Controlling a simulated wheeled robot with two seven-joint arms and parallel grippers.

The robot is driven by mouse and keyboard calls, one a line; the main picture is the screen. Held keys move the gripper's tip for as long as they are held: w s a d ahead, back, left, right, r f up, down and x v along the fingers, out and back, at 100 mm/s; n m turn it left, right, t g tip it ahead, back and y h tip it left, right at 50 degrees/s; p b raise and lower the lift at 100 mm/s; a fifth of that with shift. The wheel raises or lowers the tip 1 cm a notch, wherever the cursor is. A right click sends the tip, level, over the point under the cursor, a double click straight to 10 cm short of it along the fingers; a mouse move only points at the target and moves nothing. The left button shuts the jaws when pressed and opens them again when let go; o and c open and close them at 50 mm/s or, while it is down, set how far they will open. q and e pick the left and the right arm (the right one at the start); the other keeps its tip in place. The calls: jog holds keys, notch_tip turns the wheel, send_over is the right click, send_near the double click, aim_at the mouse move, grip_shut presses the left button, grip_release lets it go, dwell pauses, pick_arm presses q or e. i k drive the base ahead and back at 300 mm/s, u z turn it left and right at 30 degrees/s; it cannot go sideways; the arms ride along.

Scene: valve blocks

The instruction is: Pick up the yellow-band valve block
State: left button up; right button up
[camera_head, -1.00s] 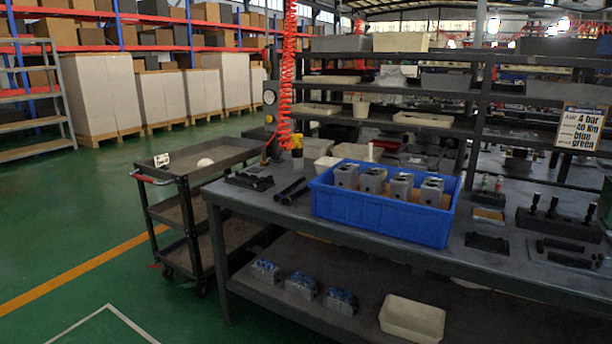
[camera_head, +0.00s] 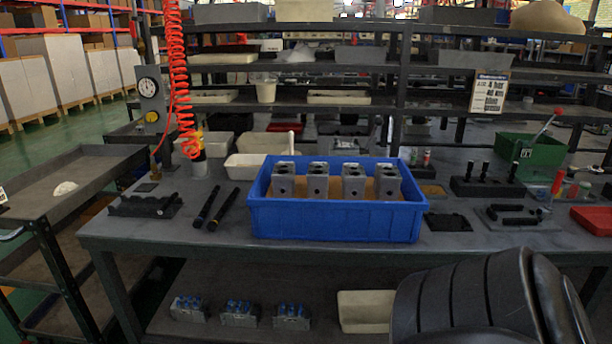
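Several grey valve blocks stand upright in a row in a blue crate on the bench: the leftmost block (camera_head: 284,183), two middle blocks (camera_head: 318,182) and (camera_head: 353,183), and the rightmost block (camera_head: 387,182). The blue crate (camera_head: 334,221) has a brown lining or insert showing between them. I cannot make out a yellow band on any block; their lower parts are hidden by the crate's front wall. Neither gripper is in view. A dark, ribbed part, probably of my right arm, covers the lower right.
The bench (camera_head: 160,230) holds two black rods (camera_head: 213,207), a white bin (camera_head: 245,167), black fixtures (camera_head: 487,187) and a green box (camera_head: 531,155). Three blue-topped blocks (camera_head: 239,312) and a pale bin (camera_head: 366,311) sit on the lower shelf. A cart (camera_head: 70,180) stands left. A red coiled hose (camera_head: 180,80) hangs down.

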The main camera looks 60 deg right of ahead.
aim_at(317, 173)
jog(key=z, duration=0.7)
jog(key=i, duration=0.95)
jog(key=z, duration=0.85)
